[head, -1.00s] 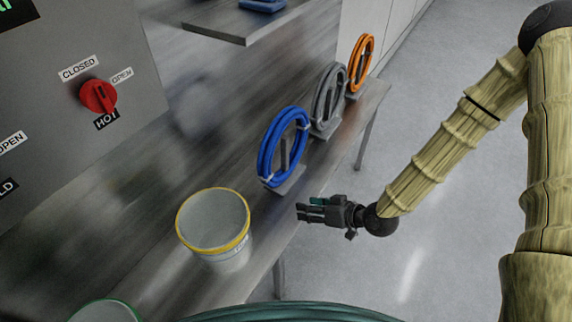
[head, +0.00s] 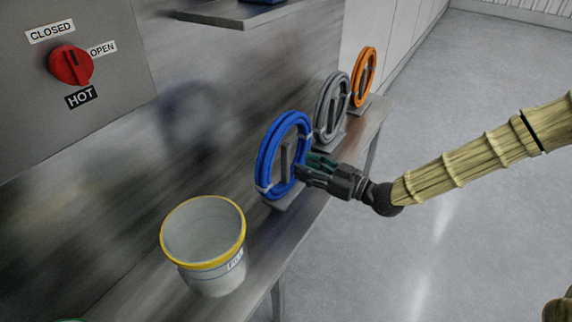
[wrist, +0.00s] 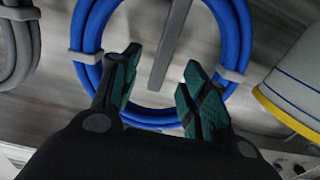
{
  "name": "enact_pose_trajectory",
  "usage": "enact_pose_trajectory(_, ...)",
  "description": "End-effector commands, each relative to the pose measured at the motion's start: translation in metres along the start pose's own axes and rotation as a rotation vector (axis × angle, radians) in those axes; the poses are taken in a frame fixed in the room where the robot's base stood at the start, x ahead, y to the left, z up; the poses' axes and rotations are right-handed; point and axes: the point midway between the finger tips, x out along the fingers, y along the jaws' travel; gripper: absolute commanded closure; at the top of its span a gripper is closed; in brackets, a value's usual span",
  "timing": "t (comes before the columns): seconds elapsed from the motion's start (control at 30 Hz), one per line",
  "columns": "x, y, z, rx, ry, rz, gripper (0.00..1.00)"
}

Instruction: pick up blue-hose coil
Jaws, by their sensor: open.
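The blue-hose coil (head: 267,150) stands upright on a small grey stand on the metal shelf, with light clips around it. It also shows in the wrist view (wrist: 235,40), with the stand's grey post crossing its middle. My gripper (head: 303,171) is at the coil's right side in the head view, its fingertips overlapping the coil's edge. In the wrist view my gripper (wrist: 158,85) is open, its two green-padded fingers apart in front of the coil's near rim. I cannot tell whether the fingers touch the hose. Nothing is held.
A grey hose coil (head: 322,108) and an orange one (head: 358,78) stand behind along the shelf (head: 255,262). A yellow-rimmed bucket (head: 212,277) stands in front. A panel with a red knob (head: 71,65) is at left. The floor at right is clear.

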Motion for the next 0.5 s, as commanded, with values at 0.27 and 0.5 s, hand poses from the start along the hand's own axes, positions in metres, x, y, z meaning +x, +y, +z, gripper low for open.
enact_pose_trajectory(0.27, 0.021, -0.001, 0.001, 0.002, -0.002, 0.000, 0.55)
enact_pose_trajectory(0.5, 0.039, -0.003, 0.001, 0.002, -0.002, -0.001, 0.55)
